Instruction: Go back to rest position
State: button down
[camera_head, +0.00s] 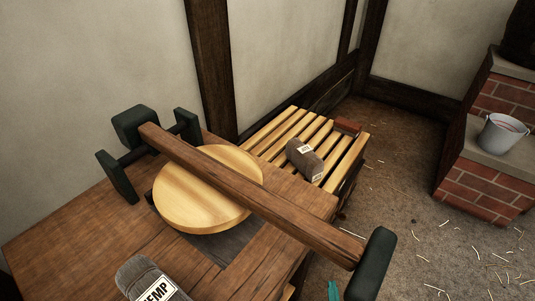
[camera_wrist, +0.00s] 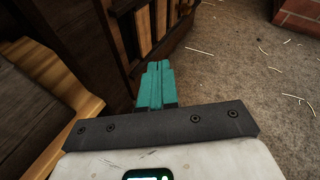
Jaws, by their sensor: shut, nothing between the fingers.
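My gripper shows in the wrist view (camera_wrist: 157,80) as two teal fingers pressed together with nothing between them. They point past the dark wooden side of a bench or rack, with straw-strewn floor to their right. In the head view only a small teal piece of my gripper (camera_head: 333,291) shows at the bottom edge, right of the wooden workbench (camera_head: 60,235) and below a dark green end piece (camera_head: 372,265). The rest of the gripper is out of that picture.
A round wooden disc (camera_head: 205,190) lies on the workbench under a long wooden beam (camera_head: 290,220). A labelled bundle (camera_head: 145,280) is in front. A slatted rack (camera_head: 275,130) holds a brown labelled block (camera_head: 304,158). A bucket (camera_head: 502,133) stands on brickwork. Floor (camera_head: 410,190) is open at right.

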jog(key=s+a+r+n+g+y, duration=0.25)
jog(key=r+n+y, duration=0.2)
jog(key=n, duration=0.65)
jog(key=s+a+r+n+g+y, duration=0.25)
jog(key=a+r+n+y, duration=0.2)
jog(key=n, duration=0.75)
jog(key=s+d+r+n+g+h, duration=0.35)
jog(key=s+d+n, duration=0.25)
jog(key=s+d, duration=0.3)
jog(key=s+d+r+n+g+h, duration=0.2)
jog(key=s+d+n+g+h, duration=0.35)
jog(key=s, duration=0.45)
notch_tip(320, 180, up, 33)
jog(key=d+y+p, duration=0.1)
jog(key=p, duration=3.3)
jog(key=shift+r+t, duration=0.15)
jog(key=shift+t, duration=0.15)
